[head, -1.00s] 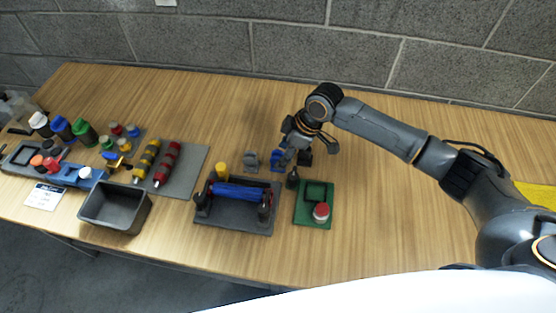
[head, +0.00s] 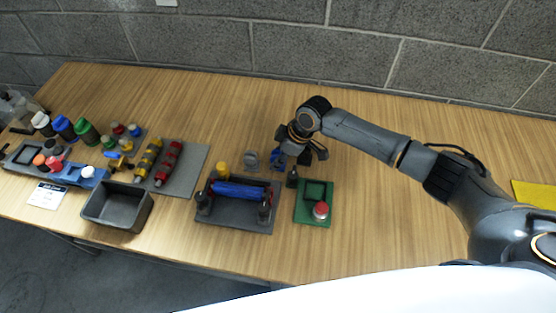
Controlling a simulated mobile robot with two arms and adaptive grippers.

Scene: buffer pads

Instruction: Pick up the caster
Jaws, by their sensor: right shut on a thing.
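A small blue caster (head: 279,159) is at the fingers of my right gripper (head: 284,156), behind the green pad. My right gripper is shut on it and partly hides it. I cannot tell whether the blue caster still touches the table. A grey caster (head: 250,159) stands on the table just left of the gripper, apart from it. My left gripper is not in the head view.
In front are a dark pad (head: 233,214) with a blue roller and a green pad (head: 312,217) with a red-capped piece. A grey bin (head: 117,205) and several bottles and parts are at left. The table right of the green pad is clear.

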